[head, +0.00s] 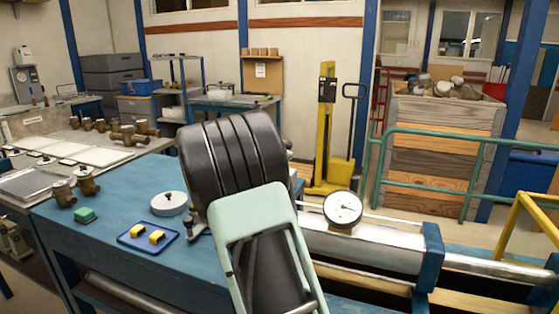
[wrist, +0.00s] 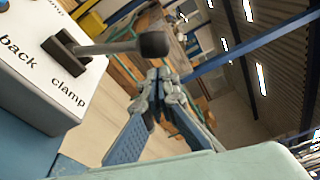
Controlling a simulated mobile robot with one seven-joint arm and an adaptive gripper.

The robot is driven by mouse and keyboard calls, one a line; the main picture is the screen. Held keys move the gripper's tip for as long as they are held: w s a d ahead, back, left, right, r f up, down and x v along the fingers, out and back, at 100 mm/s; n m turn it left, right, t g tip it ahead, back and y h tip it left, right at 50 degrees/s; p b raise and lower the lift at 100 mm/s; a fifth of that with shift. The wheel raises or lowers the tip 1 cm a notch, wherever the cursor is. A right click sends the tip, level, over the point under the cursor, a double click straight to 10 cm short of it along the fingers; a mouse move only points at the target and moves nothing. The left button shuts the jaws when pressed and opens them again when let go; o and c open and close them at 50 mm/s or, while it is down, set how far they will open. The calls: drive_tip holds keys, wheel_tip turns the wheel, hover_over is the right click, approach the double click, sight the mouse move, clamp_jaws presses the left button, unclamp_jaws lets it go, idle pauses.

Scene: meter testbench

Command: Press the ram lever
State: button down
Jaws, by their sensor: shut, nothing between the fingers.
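A lever with a grey rod and black knob (wrist: 154,45) stands out from a slot in a white-faced control box (wrist: 30,75) in the wrist view. The box face reads "back" and "clamp"; another word is cut off at the top. My gripper (wrist: 160,78) is shut and empty, its tips below the knob in the picture and seemingly apart from it. The distance in depth is hard to judge. In the head view my own arm fills the middle and hides the lever, the box and my gripper.
A silver cylinder (head: 385,243) with a dial gauge (head: 342,209) lies right of my arm. The blue bench (head: 115,210) holds a blue tray (head: 135,240) with yellow pieces, a green block (head: 85,215) and a white round part (head: 169,203). A yellow lift (head: 328,120) stands behind.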

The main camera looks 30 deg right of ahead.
drive_tip(key=shift+x, duration=2.25)
